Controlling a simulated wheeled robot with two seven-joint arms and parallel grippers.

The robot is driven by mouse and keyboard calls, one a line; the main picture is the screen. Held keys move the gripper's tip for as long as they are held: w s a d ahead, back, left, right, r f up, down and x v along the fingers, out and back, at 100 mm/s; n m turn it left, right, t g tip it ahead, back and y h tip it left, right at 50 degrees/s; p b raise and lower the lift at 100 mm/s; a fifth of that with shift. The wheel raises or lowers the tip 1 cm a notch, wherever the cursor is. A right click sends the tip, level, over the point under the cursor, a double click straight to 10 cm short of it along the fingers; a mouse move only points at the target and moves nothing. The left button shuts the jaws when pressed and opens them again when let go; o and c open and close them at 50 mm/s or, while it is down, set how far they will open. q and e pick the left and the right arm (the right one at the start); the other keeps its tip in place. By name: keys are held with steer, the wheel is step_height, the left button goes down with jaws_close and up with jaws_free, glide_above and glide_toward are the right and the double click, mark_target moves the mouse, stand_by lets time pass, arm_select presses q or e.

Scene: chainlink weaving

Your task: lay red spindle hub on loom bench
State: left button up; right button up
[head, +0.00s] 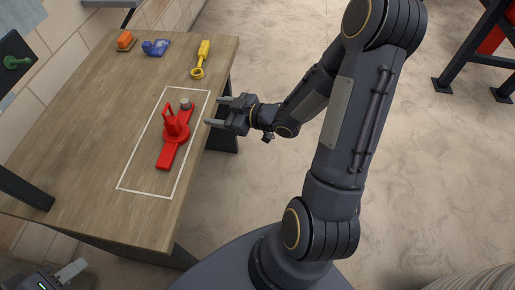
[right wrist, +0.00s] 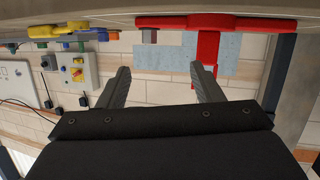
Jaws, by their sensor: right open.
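The red spindle hub (head: 174,132) lies on the loom bench (head: 75,135), inside a white outlined rectangle. It has a long flat bar, a round middle and an upright part. A small grey knob (head: 186,103) is by its far end. My right gripper (head: 213,111) is open and empty, beside the bench's right edge, to the right of the hub and apart from it. In the right wrist view the scene is upside down; the hub (right wrist: 208,40) shows beyond the open fingers (right wrist: 160,75). My left gripper (head: 72,273) shows only partly at the bottom left; its jaws are unclear.
A yellow ringed piece (head: 201,60), a blue piece (head: 156,47) and an orange block (head: 125,40) stand at the bench's far end. A dark panel with a green part (head: 17,62) is at the left.

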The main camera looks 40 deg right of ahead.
steer(key=s+d+r+m+g+h, duration=0.2)
steer(key=s+d+r+m+h, duration=0.4)
steer(key=r+h, duration=0.1)
steer(key=s+a+r+m+g+y, duration=0.1)
steer(key=s+a, duration=0.3)
steer(key=s, duration=0.4)
steer(key=s+a+r+m+g+y, duration=0.1)
steer(key=s+a+g, duration=0.3)
steer(key=s, duration=0.5)
steer(key=shift+a+r+m+y, duration=0.2)
steer(key=shift+r+m+y, duration=0.05)
steer(key=shift+m+y, duration=0.3)
